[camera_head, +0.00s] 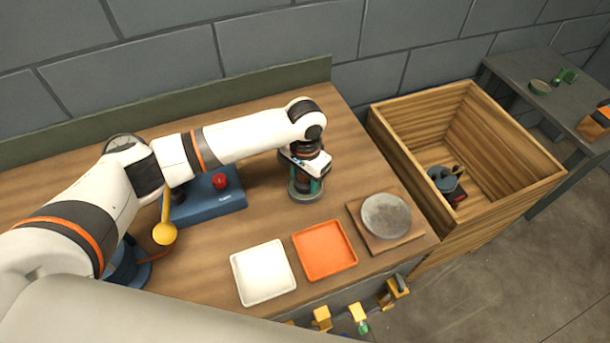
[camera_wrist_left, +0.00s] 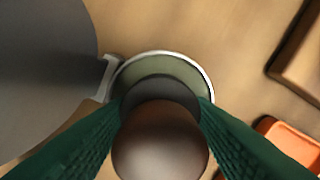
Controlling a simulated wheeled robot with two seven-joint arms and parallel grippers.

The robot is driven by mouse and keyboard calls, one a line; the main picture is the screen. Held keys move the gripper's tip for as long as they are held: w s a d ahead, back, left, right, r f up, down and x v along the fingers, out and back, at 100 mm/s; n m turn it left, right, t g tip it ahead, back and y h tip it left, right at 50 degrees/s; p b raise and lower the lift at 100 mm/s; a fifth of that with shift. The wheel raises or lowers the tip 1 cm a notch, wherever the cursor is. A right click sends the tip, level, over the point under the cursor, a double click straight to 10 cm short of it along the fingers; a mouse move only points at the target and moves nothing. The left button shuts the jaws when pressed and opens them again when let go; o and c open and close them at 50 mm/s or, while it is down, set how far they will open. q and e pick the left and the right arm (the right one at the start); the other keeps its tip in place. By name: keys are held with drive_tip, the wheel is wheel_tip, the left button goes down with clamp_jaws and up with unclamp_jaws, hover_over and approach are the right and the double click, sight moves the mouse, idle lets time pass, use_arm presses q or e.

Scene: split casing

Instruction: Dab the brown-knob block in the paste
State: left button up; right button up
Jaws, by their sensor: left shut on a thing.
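My left gripper (camera_head: 305,176) points down over a round, green-sided cup (camera_head: 306,194) on the wooden bench. In the left wrist view its green fingers (camera_wrist_left: 160,118) are shut on the brown knob (camera_wrist_left: 160,148) of a block. The block's dark body (camera_wrist_left: 160,90) shows just beyond the knob, inside the outline of the pale-rimmed cup. Grey-green paste (camera_wrist_left: 160,67) shows around the far side of the block. The knob and fingers hide the near side, and I cannot tell whether the block touches the paste. My right gripper is not in view.
A blue box (camera_head: 208,200) with a red button stands left of the cup. A white tray (camera_head: 263,272), an orange tray (camera_head: 325,250) and a grey disc (camera_head: 386,216) on a wooden board lie toward the front. A wooden crate (camera_head: 465,150) stands to the right.

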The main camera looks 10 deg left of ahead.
use_arm(q)
drive_tip(key=shift+s+f+p, duration=0.1)
drive_tip(key=shift+f+p, duration=0.05)
drive_tip(key=shift+p, duration=0.2)
idle(1.2)
wheel_tip(320, 180, up, 7)
drive_tip(key=p, duration=0.8)
idle(0.5)
idle(0.3)
